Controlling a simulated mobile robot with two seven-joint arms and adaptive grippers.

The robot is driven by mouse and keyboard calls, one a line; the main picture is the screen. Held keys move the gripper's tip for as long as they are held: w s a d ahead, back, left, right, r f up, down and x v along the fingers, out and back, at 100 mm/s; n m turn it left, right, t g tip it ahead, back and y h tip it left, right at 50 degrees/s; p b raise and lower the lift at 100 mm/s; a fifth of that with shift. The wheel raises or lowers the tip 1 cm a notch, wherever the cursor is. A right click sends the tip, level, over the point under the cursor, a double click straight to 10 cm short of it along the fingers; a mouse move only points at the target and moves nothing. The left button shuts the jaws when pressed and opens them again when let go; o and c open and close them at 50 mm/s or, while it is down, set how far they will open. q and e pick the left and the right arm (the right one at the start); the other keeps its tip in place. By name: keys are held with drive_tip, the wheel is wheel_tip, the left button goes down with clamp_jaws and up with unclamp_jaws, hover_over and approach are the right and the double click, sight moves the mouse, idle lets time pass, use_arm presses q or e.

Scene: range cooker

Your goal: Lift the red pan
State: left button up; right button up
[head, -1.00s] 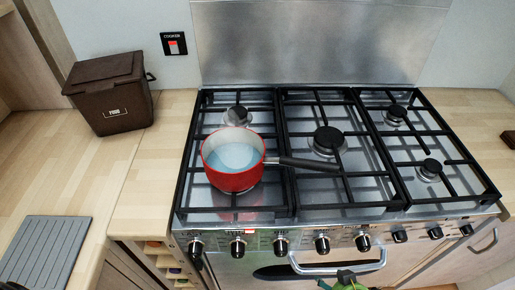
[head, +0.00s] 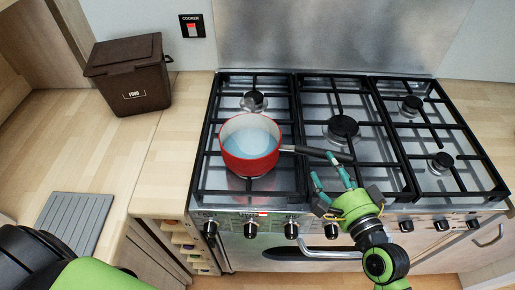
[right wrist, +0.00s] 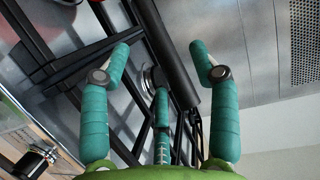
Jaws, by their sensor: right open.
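The red pan (head: 250,160) stands upright on the front-left burner grate of the cooker, with a pale blue inside. Its dark handle (head: 303,150) points right across the middle grate. My right gripper (head: 324,167) is open at the far end of the handle, coming from the front right. In the right wrist view the dark handle (right wrist: 172,50) runs between the spread teal fingers of the gripper (right wrist: 160,56), with space on both sides. Whether any finger touches it I cannot tell. My left gripper is out of view; only part of my left arm shows at the bottom left.
The cooker's black grates (head: 400,150) surround the pan, and several knobs line its front above a handle rail (head: 320,254). A brown food bin (head: 130,78) and a grey ribbed board (head: 75,220) are on the wooden counter at left. The other burners are empty.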

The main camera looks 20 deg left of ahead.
sight(321, 157)
drive_tip(key=p+x, duration=0.1)
drive_tip(key=x, duration=0.3)
drive_tip(key=shift+w+a, duration=0.2)
drive_tip(key=shift+a, duration=0.05)
drive_tip(key=shift+w+a+f+p, duration=0.25)
drive_tip(key=shift+w+a+p, duration=0.1)
drive_tip(key=shift+w, duration=0.15)
clamp_jaws()
drive_tip(key=shift+r, duration=0.3)
